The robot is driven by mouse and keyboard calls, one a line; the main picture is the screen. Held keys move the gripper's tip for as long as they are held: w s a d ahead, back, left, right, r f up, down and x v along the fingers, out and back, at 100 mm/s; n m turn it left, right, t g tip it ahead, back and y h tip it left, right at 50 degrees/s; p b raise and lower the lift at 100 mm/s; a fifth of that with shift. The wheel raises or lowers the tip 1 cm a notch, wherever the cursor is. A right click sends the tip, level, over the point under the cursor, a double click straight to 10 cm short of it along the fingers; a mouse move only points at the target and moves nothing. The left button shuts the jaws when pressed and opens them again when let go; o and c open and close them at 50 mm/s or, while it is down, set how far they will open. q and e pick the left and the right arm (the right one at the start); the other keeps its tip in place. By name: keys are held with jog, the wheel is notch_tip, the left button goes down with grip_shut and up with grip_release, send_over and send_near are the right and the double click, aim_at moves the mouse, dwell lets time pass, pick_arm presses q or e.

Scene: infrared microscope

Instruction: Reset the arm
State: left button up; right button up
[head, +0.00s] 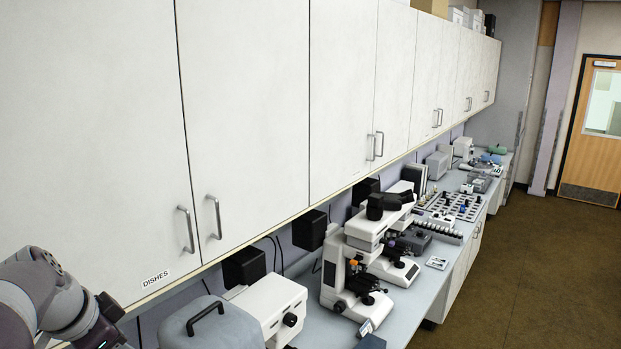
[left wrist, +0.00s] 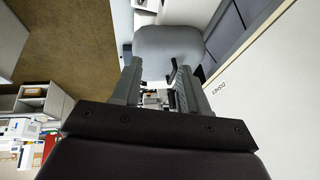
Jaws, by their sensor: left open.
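My left arm (head: 62,300) comes in at the lower left of the head view, raised in front of the wall cabinets near the "DISHES" label; its fingers are not clear there. In the left wrist view my left gripper (left wrist: 158,72) has its two grey fingers apart, with nothing held between them. A grey rounded case (left wrist: 168,45) shows beyond the fingertips. My right gripper is in neither view.
White wall cabinets (head: 245,90) with metal handles run above a pale blue counter (head: 398,305). On the counter stand a grey case (head: 215,328) with a black handle, a white microscope (head: 340,265) and sample racks. Brown floor (head: 540,270) lies open at the right.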

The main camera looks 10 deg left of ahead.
pick_arm(q)
notch_tip(320, 180, down, 15)
jog(key=d+n+g+y+b, duration=0.1)
jog(key=d+n+g+b, duration=0.1)
jog(key=n+b, duration=0.55)
jog(key=s+d+f+m+g+b, duration=0.1)
jog(key=s+d+f+b, duration=0.1)
jog(key=d+f+b, duration=0.4)
jog(key=s+d+f+g+b, duration=0.1)
jog(key=d+f+b, duration=0.5)
jog(key=f, duration=1.1)
jog(key=d, duration=0.4)
jog(key=shift+s+d+f+m+h, duration=0.15)
jog(key=shift+s+f+m+h, duration=0.15)
jog(key=shift+s+m+h, duration=0.1)
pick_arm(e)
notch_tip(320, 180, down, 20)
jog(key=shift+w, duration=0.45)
pick_arm(q)
jog(key=shift+w, duration=0.1)
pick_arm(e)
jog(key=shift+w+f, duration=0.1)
